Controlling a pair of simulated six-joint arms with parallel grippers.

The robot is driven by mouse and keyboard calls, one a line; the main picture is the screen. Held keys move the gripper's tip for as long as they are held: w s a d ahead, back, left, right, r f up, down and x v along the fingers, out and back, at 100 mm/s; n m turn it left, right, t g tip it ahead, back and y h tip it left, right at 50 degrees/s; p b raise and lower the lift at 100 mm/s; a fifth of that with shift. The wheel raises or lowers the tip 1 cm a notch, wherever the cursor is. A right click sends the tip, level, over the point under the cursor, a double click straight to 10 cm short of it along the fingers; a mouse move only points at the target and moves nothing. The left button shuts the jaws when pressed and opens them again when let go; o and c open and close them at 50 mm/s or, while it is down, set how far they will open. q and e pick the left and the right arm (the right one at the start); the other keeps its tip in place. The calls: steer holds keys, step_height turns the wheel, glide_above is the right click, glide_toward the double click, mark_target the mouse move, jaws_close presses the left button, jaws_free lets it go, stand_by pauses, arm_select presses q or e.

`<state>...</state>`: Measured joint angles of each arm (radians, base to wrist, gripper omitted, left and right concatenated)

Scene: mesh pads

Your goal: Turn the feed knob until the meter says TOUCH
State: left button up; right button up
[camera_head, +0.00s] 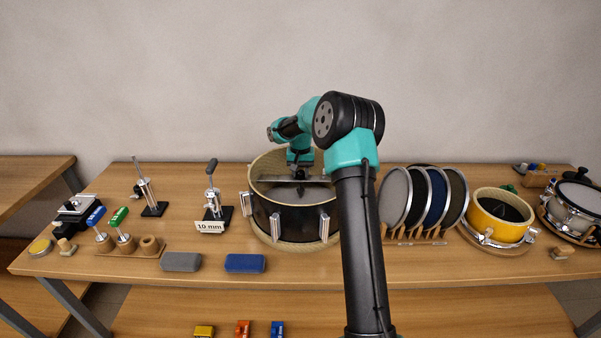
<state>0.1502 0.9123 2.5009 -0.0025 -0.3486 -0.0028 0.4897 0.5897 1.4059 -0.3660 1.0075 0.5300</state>
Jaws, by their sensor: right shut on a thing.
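A black drum (275,217) with silver lugs stands open-topped at the middle of the table, on a round light-wood base. A dark bar (268,178) lies across its opening. My right gripper (300,175) points down into the drum at the middle of this bar. It is shut on a small part there, which looks like the feed knob; the fingers largely hide it. I cannot make out a meter face or the word TOUCH. My left gripper is not in view.
Two upright clamps (213,200) stand left of the drum, one by a "10 mm" label (209,227). Grey (181,262) and blue (245,263) blocks lie in front. Right are racked round mesh pads (395,198) and a yellow drum (497,228).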

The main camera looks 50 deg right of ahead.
mark_target(300, 172)
steer(key=shift+m, duration=0.6)
steer(key=o, duration=0.9)
steer(key=shift+r, duration=0.15)
step_height(300, 172, up, 17)
steer(key=shift+r, duration=0.1)
stand_by(0.4)
